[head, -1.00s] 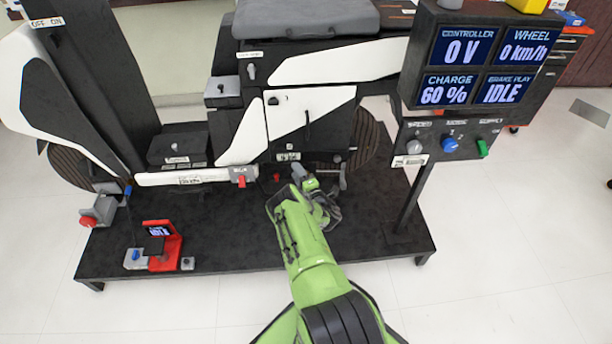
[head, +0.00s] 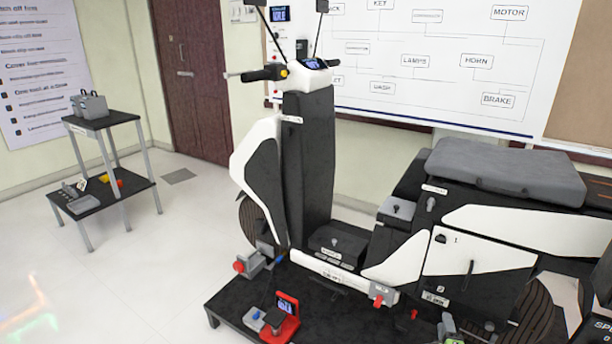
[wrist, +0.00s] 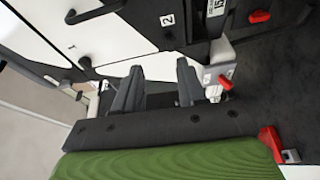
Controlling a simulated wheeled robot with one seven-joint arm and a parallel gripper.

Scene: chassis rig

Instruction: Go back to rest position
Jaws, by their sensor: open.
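My gripper (wrist: 158,84) shows in the wrist view with its two dark fingers apart and nothing visible between them. Beyond the fingers are the white and black lower panels of the electric scooter (head: 478,262) and a grey bracket with a red knob (wrist: 227,83). I cannot tell whether the fingers touch anything. In the head view only a small grey and green part of my arm shows at the bottom edge, below the scooter's side panel; the rest is out of frame.
The scooter stands on a low black platform (head: 232,298) with a red display stand (head: 285,318) at its front. A small two-level table (head: 115,120) stands at the left. A whiteboard (head: 440,60) hangs behind. Pale floor at the left is clear.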

